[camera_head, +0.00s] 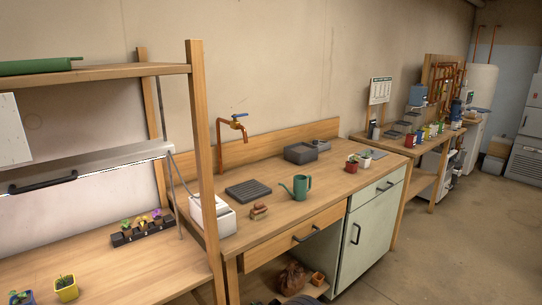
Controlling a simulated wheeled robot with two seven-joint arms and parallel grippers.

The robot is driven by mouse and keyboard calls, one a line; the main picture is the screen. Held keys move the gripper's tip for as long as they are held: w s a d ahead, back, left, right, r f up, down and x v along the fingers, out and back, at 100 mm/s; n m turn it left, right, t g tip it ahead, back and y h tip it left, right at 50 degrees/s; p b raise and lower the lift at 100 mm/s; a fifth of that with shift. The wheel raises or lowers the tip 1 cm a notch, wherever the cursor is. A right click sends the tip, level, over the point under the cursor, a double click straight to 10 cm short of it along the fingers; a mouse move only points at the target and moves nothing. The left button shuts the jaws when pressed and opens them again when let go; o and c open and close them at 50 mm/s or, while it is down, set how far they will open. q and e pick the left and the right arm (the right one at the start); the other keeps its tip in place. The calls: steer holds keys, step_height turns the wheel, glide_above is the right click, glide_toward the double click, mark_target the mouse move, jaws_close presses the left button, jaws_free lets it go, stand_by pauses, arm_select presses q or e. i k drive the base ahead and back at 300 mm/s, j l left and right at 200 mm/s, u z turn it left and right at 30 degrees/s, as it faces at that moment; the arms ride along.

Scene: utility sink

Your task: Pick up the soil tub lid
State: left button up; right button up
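A dark grey square tub (300,153) stands at the back of the wooden counter, near the wall. A flatter dark grey piece (321,145) sits right beside it on the right. It may be the soil tub lid, but it is too small to tell for sure. I cannot tell whether the two touch. Neither of my grippers shows in this view.
A wooden shelf post (205,170) stands in the left foreground. A copper tap (233,130) rises behind. Open floor (450,250) lies at right.

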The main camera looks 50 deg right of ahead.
mark_target(375, 155)
steer(key=z, duration=2)
